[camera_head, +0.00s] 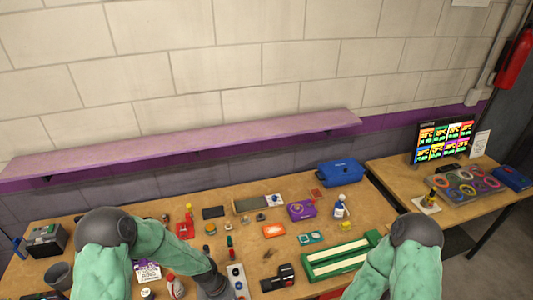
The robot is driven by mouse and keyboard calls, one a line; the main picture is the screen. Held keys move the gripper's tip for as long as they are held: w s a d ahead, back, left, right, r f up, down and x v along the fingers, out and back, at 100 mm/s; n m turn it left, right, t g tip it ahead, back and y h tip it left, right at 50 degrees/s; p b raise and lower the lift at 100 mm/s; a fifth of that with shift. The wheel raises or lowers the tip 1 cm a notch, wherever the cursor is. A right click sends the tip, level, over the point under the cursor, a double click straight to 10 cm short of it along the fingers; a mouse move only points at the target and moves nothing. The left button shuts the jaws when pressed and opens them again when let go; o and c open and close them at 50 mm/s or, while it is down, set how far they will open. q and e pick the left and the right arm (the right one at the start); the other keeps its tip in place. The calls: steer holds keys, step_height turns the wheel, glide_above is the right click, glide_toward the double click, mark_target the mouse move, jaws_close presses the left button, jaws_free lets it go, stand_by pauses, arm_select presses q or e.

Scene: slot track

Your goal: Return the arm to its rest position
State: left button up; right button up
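My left arm, in a green sleeve, comes in at the lower left of the head view and bends over the workbench (265,202). Its dark wrist end reaches the bottom edge near the middle, and its gripper is below the picture. My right arm, also green-sleeved, stands at the lower right with its dark elbow up, its forearm running down out of the picture. My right gripper is out of view too. Whether either gripper holds anything is hidden.
A green slotted track (340,257) lies beside my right arm. A white button panel (238,280) and a black drill-like tool (283,277) lie near my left wrist. A blue box (341,173) stands at the back. A side table (402,178) bears a monitor (443,142).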

arm_select(q)
steer(key=s+f, duration=0.4)
steer(key=s, duration=0.3)
steer(key=s+f, duration=0.4)
steer(key=s, duration=0.4)
step_height(320, 180, down, 15)
steer(key=w+d+m+t+b, duration=0.1)
steer(key=w+b, duration=0.1)
steer(key=b, duration=1.4)
steer(key=shift+d+m+h+b, duration=0.3)
steer(key=shift+b, duration=0.1)
steer(key=shift+o, duration=0.5)
steer(key=shift+w, duration=0.1)
